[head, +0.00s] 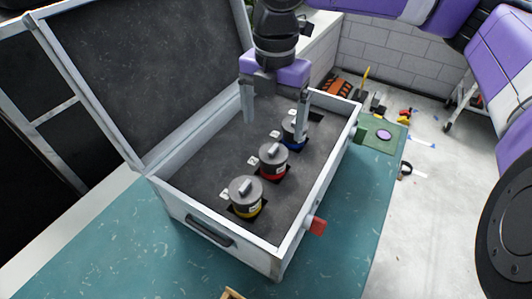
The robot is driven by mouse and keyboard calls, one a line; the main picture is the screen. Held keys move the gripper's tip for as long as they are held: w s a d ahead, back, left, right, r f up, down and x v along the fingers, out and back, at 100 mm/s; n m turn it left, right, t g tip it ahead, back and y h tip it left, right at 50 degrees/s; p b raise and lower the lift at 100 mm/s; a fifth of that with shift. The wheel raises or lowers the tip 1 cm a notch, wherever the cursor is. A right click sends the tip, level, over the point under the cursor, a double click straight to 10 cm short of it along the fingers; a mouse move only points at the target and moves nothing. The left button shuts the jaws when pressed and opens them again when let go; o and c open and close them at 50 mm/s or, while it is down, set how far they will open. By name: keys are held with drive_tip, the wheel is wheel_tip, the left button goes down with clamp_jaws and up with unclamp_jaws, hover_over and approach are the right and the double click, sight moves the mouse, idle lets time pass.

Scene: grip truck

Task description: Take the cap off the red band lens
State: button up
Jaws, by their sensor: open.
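The red band lens (271,174) stands upright in the dark foam of an open case. Its grey cap (273,155), with a raised grip bar on top, sits on it. My gripper (275,130) is open, its two fingers pointing down above the far part of the case. The right finger is in front of part of the blue band lens (291,143), and I cannot tell whether they touch. The yellow band lens (247,208) stands nearest the case's front, also capped.
The case's wall (228,249) has a handle, and its lid (150,85) stands open at the left. A green mat with a purple disc (383,134) lies at the right. The teal tabletop (335,262) is mostly clear.

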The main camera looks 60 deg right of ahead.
sight(274, 148)
drive_tip(key=shift+f+m, duration=0.3)
drive_tip(key=f, duration=0.2)
drive_tip(key=f+p, duration=0.1)
drive_tip(key=f, duration=0.1)
drive_tip(key=f+p, duration=0.1)
drive_tip(key=f, duration=0.2)
drive_tip(key=shift+d+f, duration=0.1)
drive_tip(key=shift+d, duration=0.15)
drive_tip(key=c, duration=1.4)
drive_tip(key=shift+o, duration=0.2)
